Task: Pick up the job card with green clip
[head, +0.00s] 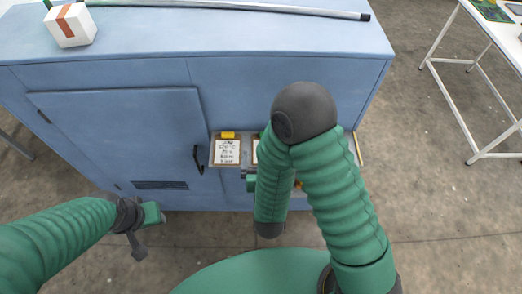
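A job card (227,152) with a yellow clip at its top sits in a shallow recess in the front of the blue cabinet. I cannot make out a green clip anywhere. My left gripper (146,229) is low in front of the cabinet, left of the cards and apart from them. Whether its fingers are open is unclear.
The blue cabinet (110,135) has a door with a dark handle (198,159) just left of the cards. A white box (70,25) with a brown stripe and a long rod (250,9) lie on top. A white table (485,30) stands at right, with bare floor between.

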